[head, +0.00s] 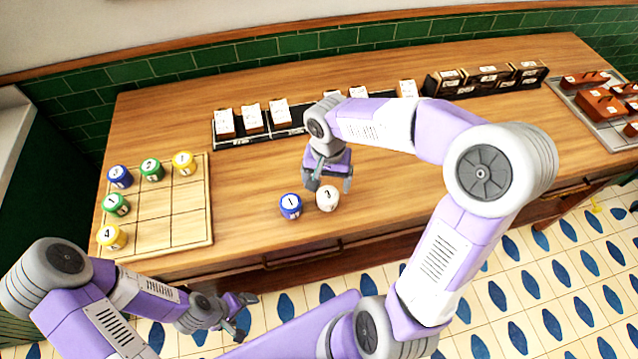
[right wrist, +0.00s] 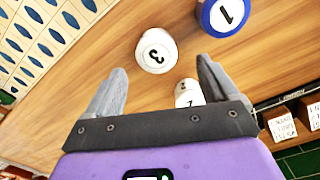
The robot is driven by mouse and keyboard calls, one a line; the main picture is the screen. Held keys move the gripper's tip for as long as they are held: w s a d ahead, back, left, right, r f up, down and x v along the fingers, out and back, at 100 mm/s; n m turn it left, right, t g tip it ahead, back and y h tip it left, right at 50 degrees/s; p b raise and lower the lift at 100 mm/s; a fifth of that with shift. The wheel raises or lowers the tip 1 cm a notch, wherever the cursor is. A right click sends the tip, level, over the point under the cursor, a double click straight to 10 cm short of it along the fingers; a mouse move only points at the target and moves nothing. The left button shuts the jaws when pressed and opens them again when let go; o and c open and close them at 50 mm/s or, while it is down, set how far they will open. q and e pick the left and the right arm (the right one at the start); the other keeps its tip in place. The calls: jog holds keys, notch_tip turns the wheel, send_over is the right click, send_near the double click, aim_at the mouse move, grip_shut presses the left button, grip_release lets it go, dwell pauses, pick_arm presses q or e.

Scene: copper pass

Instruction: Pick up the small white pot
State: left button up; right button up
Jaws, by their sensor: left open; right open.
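In the head view a white pot (head: 328,198) with a number on its lid stands on the wooden counter, just right of a blue pot (head: 291,206). The right wrist view shows the white pot (right wrist: 157,50) beyond the fingertips and the blue pot (right wrist: 225,15) at the top. A second, smaller-looking white pot (right wrist: 188,92) shows there near the right-hand finger, partly covered by the gripper; the arm hides it in the head view. My right gripper (head: 329,184) is open above the counter, pointing down, holding nothing. My left gripper (head: 243,316) is open and empty, low in front of the counter.
A wooden grid board (head: 180,225) at the left bears several coloured pots. Black racks with white-labelled blocks (head: 252,118) line the back. Dark boxes (head: 487,78) and a tray of brown blocks (head: 600,105) are at the right. The counter's front edge is close to the pots.

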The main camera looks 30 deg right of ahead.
aim_at(328, 194)
jog(key=shift+s+f+b, duration=0.15)
jog(key=shift+s+f, duration=0.1)
jog(key=shift+f, duration=0.4)
jog(key=shift+s+f+b, duration=0.15)
jog(key=shift+s+f, duration=0.05)
jog(key=shift+f, duration=0.4)
notch_tip(328, 194, down, 5)
jog(key=shift+w+d+r+b, duration=0.1)
jog(key=shift+w+r+b, duration=0.1)
jog(key=shift+b, duration=0.5)
jog(key=shift+c, duration=0.4)
jog(key=c, duration=1.1)
